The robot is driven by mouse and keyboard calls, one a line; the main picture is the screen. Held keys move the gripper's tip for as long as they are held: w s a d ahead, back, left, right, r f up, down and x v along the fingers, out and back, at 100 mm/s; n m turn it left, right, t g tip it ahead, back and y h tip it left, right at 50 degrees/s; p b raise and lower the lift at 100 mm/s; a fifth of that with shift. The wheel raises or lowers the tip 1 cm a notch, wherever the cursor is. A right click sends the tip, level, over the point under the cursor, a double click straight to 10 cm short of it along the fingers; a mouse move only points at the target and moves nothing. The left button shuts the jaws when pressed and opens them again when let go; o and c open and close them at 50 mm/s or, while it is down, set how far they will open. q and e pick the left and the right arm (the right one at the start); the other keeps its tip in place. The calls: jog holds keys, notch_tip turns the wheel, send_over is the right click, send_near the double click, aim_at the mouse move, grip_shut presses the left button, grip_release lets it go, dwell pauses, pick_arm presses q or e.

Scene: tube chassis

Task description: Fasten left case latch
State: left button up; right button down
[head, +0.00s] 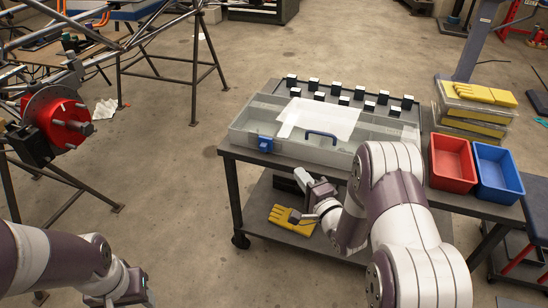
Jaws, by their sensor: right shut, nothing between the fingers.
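The clear case (240,127) lies closed-looking on the cart's top, with a white sheet visible on it and a blue handle (322,134) at its front. A blue latch (265,144) sits at the front left of the case; its exact position is too small to tell. Any latch at the right is hidden behind my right arm. My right gripper (298,216) is shut and empty, in front of the cart, below and to the right of the blue latch and apart from it. My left gripper (130,288) is at the bottom left, partly cut off, far from the case.
A rack of black-and-white blocks (345,99) stands behind the case. A red bin (452,164) and a blue bin (497,172) sit at the right. Yellow gloves (283,217) lie on the lower shelf. A tube chassis with a red hub (62,118) stands at the left; floor between is clear.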

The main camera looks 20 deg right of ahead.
jog(key=b, duration=0.2)
send_near(268, 147)
jog(key=shift+w+d, duration=1.1)
jog(key=shift+w, duration=0.05)
jog(key=w+a+b, duration=0.1)
jog(key=w+a, duration=0.1)
jog(key=shift+w+a+b, duration=0.3)
jog(key=shift+a+b, duration=0.05)
jog(key=shift+w+a+r, duration=0.15)
jog(key=shift+w+a, duration=0.05)
jog(key=shift+a, duration=0.2)
jog(key=w+a, duration=0.2)
jog(key=a, duration=0.1)
jog(key=shift+w+r, duration=0.1)
jog(key=shift+a, duration=0.1)
